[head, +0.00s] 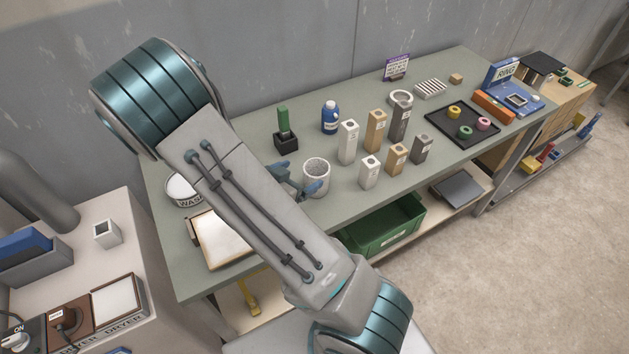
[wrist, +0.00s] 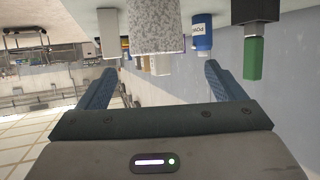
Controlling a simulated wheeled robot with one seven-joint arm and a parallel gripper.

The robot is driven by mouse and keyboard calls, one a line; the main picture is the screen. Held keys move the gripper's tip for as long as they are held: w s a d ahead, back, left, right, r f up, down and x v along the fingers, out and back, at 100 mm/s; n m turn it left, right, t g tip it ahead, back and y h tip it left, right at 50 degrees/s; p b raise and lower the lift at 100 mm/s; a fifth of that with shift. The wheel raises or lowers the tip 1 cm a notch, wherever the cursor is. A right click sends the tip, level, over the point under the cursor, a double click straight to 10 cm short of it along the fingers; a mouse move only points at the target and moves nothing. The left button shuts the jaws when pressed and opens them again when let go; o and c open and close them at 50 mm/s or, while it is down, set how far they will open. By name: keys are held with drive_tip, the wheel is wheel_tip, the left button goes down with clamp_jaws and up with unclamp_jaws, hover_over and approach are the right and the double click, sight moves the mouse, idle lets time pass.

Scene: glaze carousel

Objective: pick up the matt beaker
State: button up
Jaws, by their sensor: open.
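A speckled, whitish beaker with a dull, matt look (head: 316,178) stands upright on the green-grey table (head: 255,124), near its front edge. In the wrist view, which is upside down, the beaker (wrist: 156,27) shows at the top middle, ahead of the two fingers. My gripper (head: 299,182) is at the beaker's left side in the head view, partly hidden by my arm. It is open, and the wrist view shows the fingers (wrist: 160,68) wide apart with nothing held. I cannot tell whether a fingertip touches the beaker.
Several upright test tiles (head: 375,130) stand close right of the beaker. A blue bottle (head: 330,117) and a green-handled tool in a black block (head: 285,138) stand behind it. A black tray (head: 446,116) holds coloured rings. A green crate (head: 384,228) sits on the lower shelf.

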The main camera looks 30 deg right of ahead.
sight(323, 164)
drive_tip(key=shift+s+p+x, duration=0.15)
drive_tip(key=shift+p+x, duration=0.25)
drive_tip(key=shift+x, duration=1.55)
drive_tip(key=shift+s+p+x, duration=0.1)
drive_tip(key=shift+p+x, duration=0.25)
drive_tip(key=shift+x, duration=1.65)
drive_tip(key=c, duration=1.6)
